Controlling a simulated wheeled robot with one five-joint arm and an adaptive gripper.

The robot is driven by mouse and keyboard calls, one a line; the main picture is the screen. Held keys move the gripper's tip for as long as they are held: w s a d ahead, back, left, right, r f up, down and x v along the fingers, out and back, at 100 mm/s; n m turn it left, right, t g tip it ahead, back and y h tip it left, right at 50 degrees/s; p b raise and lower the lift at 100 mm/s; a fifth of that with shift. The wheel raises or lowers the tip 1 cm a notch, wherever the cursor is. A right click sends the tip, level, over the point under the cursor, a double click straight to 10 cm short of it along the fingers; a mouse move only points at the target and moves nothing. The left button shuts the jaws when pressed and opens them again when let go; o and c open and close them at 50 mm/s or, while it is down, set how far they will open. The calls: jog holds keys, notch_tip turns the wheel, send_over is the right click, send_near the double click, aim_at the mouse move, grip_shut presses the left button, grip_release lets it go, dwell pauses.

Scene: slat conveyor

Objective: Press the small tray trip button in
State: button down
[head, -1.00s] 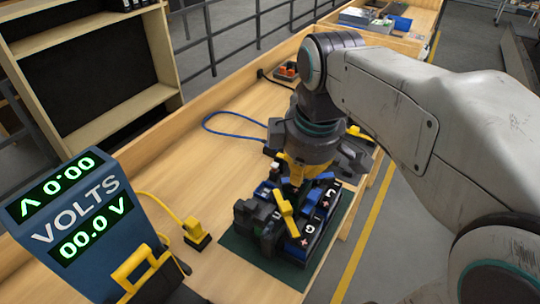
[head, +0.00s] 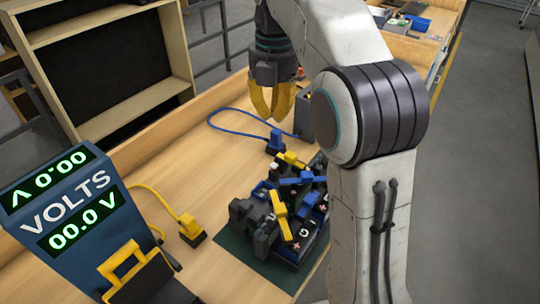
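My gripper (head: 269,104) has yellow fingers and hangs above the wooden bench, behind and above the dark block device. Nothing shows between the fingers, and their tips sit too close together at this angle to tell open from shut. I cannot make out a small tray trip button or a slat conveyor in this view. The dark block device (head: 292,247) has blue and yellow levers and white signs, and lies on a dark green mat (head: 238,250). My arm hides the device's right side.
A blue meter (head: 75,215) marked VOLTS reads zero at the left. A yellow plug (head: 191,228) with its cable and a blue plug (head: 275,141) with a blue cable lie on the bench (head: 165,165). Shelves (head: 125,75) stand behind.

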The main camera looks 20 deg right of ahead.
aim_at(271, 166)
jog(key=shift+w+n, duration=0.55)
jog(key=shift+n, duration=0.15)
notch_tip(271, 166, down, 14)
jog(key=b, duration=0.3)
dwell(0.5)
jog(key=shift+s+f+b, duration=0.1)
jog(key=shift+f+b, duration=0.55)
jog(key=shift+f, duration=0.7)
